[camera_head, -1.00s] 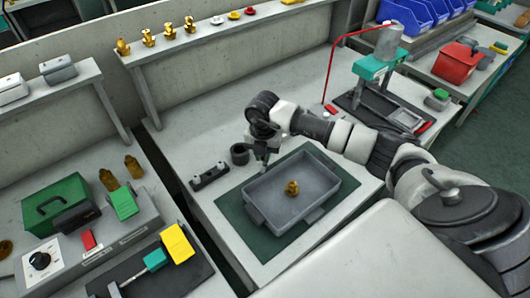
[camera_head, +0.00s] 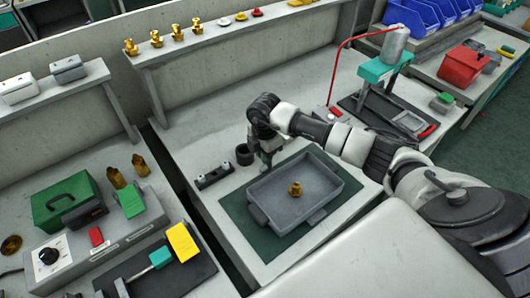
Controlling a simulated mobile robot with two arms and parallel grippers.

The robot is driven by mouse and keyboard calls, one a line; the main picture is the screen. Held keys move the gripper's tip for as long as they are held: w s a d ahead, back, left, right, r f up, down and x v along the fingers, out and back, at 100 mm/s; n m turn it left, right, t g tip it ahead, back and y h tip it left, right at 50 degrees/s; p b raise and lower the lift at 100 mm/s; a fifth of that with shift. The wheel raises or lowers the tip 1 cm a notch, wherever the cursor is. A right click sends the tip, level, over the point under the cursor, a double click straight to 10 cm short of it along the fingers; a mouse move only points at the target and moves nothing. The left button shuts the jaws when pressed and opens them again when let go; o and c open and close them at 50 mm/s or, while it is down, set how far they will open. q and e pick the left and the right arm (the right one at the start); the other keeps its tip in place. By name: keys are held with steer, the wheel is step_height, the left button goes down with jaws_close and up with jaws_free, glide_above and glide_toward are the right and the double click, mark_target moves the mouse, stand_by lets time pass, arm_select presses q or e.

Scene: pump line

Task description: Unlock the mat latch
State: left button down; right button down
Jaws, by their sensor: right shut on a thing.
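A dark green mat (camera_head: 236,208) lies on the middle bench under a grey tray (camera_head: 278,209). A small brass part (camera_head: 295,189) sits in the tray. My right gripper (camera_head: 266,164) points down at the far left corner of the tray, by the mat's far edge. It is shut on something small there. The fingers and the arm hide what it is, and I cannot make out the mat latch itself. My left gripper is out of view.
A black two-knobbed block (camera_head: 214,176) and a dark cup (camera_head: 244,154) stand left of my gripper. A teal press (camera_head: 385,66) with a red hose stands at the back right. A green case (camera_head: 64,201) is on the left bench. The bench front left of the mat is clear.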

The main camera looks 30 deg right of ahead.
steer(key=shift+w+r, duration=0.1)
stand_by(0.4)
steer(key=c, duration=1.1)
jaws_free()
step_height(320, 180, up, 11)
steer(key=shift+f+b, duration=0.15)
steer(key=shift+b, duration=0.7)
